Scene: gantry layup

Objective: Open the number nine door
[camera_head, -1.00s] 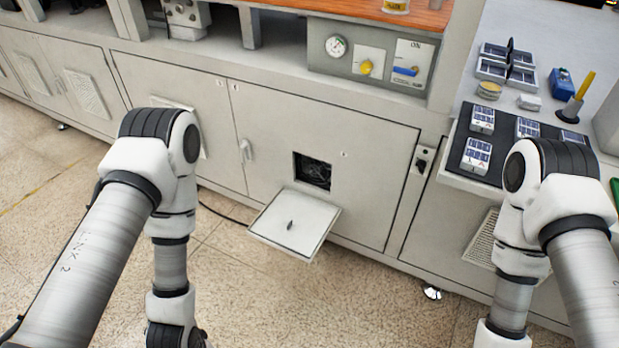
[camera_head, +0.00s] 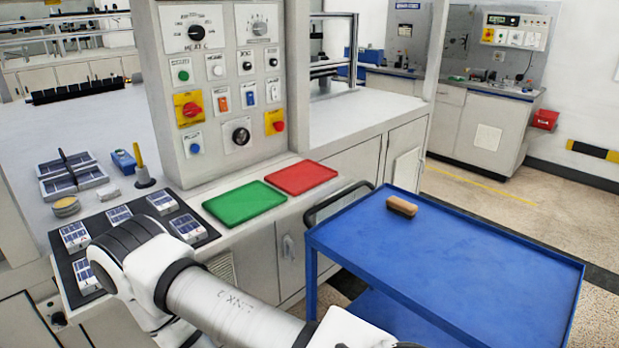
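No door with a readable number nine shows. Under the counter, a grey cabinet door (camera_head: 290,262) with a small handle stands shut, left of the blue cart. Further along the same cabinet another grey door (camera_head: 353,168) is shut, partly hidden behind the cart's handle. At the far end is a third grey cabinet front (camera_head: 404,148) with a pale panel on it. My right arm reaches across the bottom of the view, over the counter's front edge. Its gripper is out of view. My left arm and gripper are out of view.
A blue cart (camera_head: 450,265) with a brown brush (camera_head: 402,206) on top stands close before the cabinet. Green (camera_head: 244,202) and red (camera_head: 300,177) trays lie on the counter below a control panel (camera_head: 222,85). Open floor (camera_head: 490,190) lies beyond the cart.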

